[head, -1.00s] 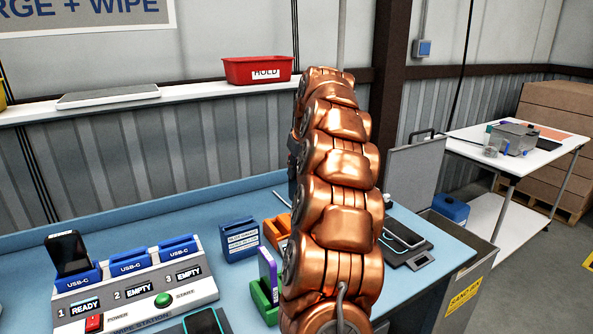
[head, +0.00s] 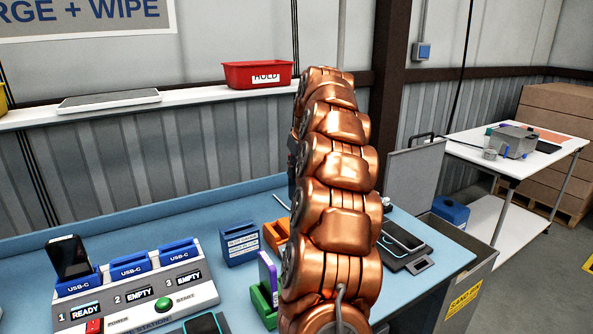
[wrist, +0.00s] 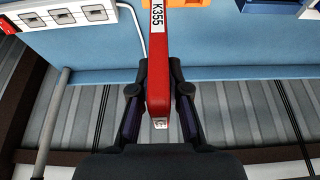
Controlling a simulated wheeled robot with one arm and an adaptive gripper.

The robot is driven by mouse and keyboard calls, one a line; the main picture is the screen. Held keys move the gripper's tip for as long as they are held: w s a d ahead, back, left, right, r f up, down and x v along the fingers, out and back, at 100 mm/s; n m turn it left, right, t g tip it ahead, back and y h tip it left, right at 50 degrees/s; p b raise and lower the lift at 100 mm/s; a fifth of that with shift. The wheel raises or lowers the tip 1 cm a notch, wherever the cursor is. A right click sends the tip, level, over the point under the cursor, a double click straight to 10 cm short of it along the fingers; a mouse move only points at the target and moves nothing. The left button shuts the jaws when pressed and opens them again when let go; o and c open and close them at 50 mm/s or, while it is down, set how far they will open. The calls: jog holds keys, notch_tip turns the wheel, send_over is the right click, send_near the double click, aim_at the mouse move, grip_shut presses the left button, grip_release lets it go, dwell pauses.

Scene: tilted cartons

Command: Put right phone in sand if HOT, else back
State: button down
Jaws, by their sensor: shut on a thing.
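My gripper (wrist: 158,100) is shut on a narrow red item (wrist: 168,60) with a white K355 label, probably a phone seen edge-on in the wrist view. In the head view my copper arm hides the gripper and this item. A dark phone (head: 403,236) lies on a pad at the right of the blue bench. A grey bin (head: 478,285) with a yellow sand label stands beyond the bench's right end, its grey lid (head: 413,185) raised. Its inside is hidden.
A charging station (head: 135,295) holds a phone (head: 68,258) in slot 1, marked READY; slots 2 and 3 read EMPTY. A purple item (head: 267,270) stands in a green holder. Blue (head: 239,243) and orange (head: 277,234) holders stand behind. Another phone (head: 205,325) lies at the front.

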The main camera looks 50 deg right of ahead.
jog(key=shift+r, duration=0.1)
jog(key=shift+r+p, duration=1.75)
jog(key=shift+r, duration=1.2)
